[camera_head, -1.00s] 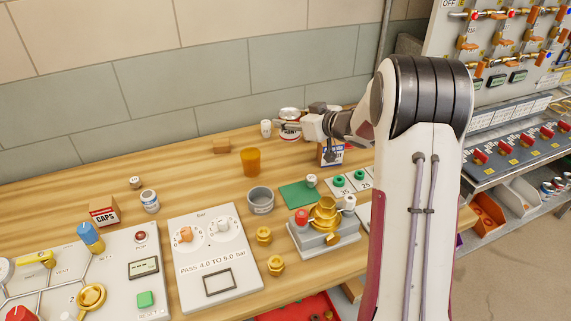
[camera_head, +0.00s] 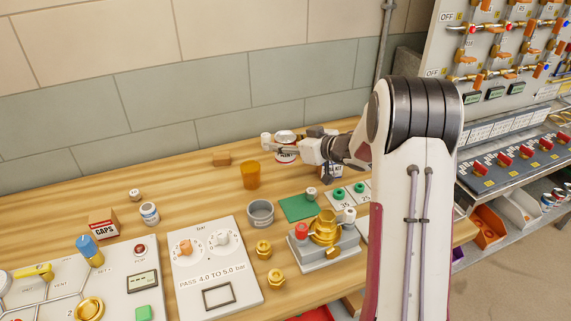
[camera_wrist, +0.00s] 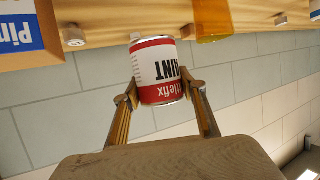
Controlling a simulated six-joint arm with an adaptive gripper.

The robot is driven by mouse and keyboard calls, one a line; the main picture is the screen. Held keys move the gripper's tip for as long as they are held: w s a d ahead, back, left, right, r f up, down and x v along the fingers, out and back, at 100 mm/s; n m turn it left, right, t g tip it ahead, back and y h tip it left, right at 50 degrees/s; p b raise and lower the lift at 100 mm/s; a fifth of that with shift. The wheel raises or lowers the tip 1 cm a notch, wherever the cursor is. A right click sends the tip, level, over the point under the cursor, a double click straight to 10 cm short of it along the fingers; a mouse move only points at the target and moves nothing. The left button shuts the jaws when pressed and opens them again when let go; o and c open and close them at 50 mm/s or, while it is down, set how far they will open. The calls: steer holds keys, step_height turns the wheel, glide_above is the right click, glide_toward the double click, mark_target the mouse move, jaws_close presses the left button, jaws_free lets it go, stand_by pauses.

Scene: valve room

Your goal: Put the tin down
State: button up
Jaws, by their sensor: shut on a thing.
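The tin is a white and red paint tin (camera_head: 286,154), near the back of the wooden bench (camera_head: 190,178). In the wrist view the tin (camera_wrist: 158,72) appears upside down, with its "PAINT" label facing the camera. My gripper (camera_head: 302,146) comes from the right and is shut on the tin. In the wrist view its two fingers (camera_wrist: 163,93) clasp opposite sides of the tin. The tin looks upright and at or close to the bench top; I cannot tell if its base touches.
Bench space left of the block is clear.

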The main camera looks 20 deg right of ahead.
mark_target(291, 162)
steer(key=shift+f, duration=1.6)
steer(key=shift+f, duration=1.85)
steer(key=shift+f, duration=0.15)
steer(key=o, duration=1.4)
steer(key=shift+c, duration=0.2)
